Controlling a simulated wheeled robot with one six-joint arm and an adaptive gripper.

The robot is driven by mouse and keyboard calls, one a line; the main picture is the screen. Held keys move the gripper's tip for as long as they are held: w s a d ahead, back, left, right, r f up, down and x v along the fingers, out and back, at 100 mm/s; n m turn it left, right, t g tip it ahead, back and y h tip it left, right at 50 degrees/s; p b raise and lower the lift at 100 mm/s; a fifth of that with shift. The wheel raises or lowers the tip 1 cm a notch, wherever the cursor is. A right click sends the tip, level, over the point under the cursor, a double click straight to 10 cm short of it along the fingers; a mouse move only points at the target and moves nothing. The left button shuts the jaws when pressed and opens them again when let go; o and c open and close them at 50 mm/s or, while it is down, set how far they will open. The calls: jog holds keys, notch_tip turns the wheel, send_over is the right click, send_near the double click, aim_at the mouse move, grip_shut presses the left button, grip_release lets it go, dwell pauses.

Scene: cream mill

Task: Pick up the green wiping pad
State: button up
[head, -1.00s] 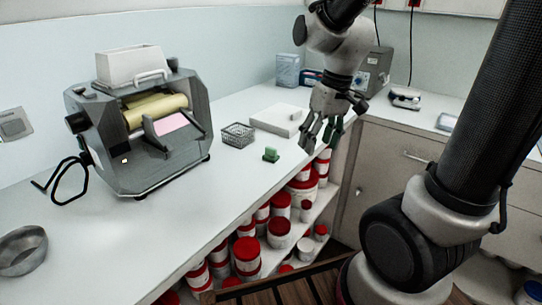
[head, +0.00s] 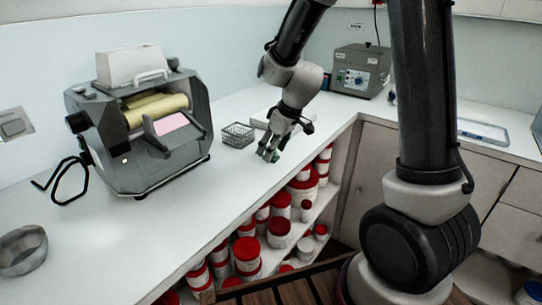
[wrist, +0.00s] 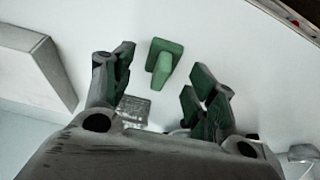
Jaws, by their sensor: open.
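The green wiping pad (wrist: 163,58) shows in the wrist view as a small green block with a raised upright part, on the white counter. It lies between and a little beyond the open fingers of my gripper (wrist: 158,78), with white counter visible on both sides of it. In the head view my gripper (head: 269,155) is low over the counter, at the pad's place. There the pad cannot be told apart from the fingers and seems hidden by them. My gripper is open and empty.
A wire basket (head: 238,134) stands just left of my gripper, and a white slab (wrist: 30,52) lies near. A grey machine (head: 140,125) with rollers stands further left. The counter's front edge is close, above shelves of red-lidded jars (head: 278,232).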

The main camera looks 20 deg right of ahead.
jog(key=shift+w+a+f, duration=0.1)
jog(key=shift+w+f, duration=0.1)
jog(key=shift+f, duration=0.35)
jog(key=c, duration=1)
jog(key=shift+o, duration=0.2)
notch_tip(320, 180, up, 10)
jog(key=shift+r, duration=0.1)
jog(key=shift+o, duration=1.1)
jog(key=shift+c, duration=1.4)
jog(key=shift+s, duration=0.15)
